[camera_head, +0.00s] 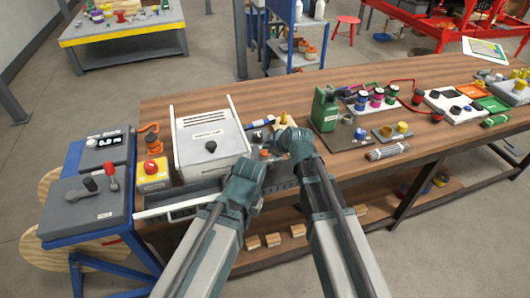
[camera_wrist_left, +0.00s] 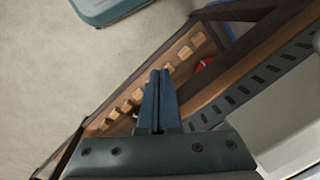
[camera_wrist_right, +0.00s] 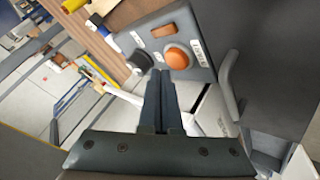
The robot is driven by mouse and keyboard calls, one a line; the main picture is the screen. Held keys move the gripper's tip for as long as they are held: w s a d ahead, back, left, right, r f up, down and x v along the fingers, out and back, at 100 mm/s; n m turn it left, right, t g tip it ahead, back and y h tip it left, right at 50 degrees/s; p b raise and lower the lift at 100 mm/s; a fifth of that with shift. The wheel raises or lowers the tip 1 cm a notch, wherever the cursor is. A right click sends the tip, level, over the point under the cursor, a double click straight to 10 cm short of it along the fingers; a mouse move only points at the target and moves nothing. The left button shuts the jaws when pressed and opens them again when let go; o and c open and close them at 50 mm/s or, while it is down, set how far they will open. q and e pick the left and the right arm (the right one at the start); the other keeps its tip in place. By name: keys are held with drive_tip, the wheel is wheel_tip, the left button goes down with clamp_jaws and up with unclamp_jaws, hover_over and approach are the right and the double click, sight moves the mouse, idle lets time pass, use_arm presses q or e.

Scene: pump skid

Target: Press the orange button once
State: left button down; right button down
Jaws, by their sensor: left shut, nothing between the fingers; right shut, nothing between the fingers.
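The orange button (camera_wrist_right: 177,57) is a round dome on a grey box (camera_wrist_right: 196,20) in the right wrist view. In the head view it is small, an orange spot (camera_head: 264,153) beside my right gripper. My right gripper (camera_wrist_right: 160,76) is shut and empty; its tips appear just below and left of the button in the right wrist view. I cannot tell whether they touch it. It also shows in the head view (camera_head: 283,143). My left gripper (camera_wrist_left: 158,76) is shut and empty, over the bench's front edge, left of the right arm.
The same box bears an orange rectangular lamp (camera_wrist_right: 163,31) and a black knob (camera_wrist_right: 140,58). A green can (camera_head: 324,109) stands right. Wooden blocks (camera_wrist_left: 168,68) lie on the shelf below.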

sight(267, 154)
drive_tip(key=shift+f+b, duration=0.4)
drive_tip(key=shift+b, duration=0.05)
drive_tip(key=shift+f+b, duration=0.5)
idle(0.8)
drive_tip(key=shift+r, duration=0.1)
drive_tip(key=shift+r+p, duration=0.85)
drive_tip(key=shift+p, duration=0.1)
wheel_tip(267, 154, up, 5)
drive_tip(key=p, duration=0.5)
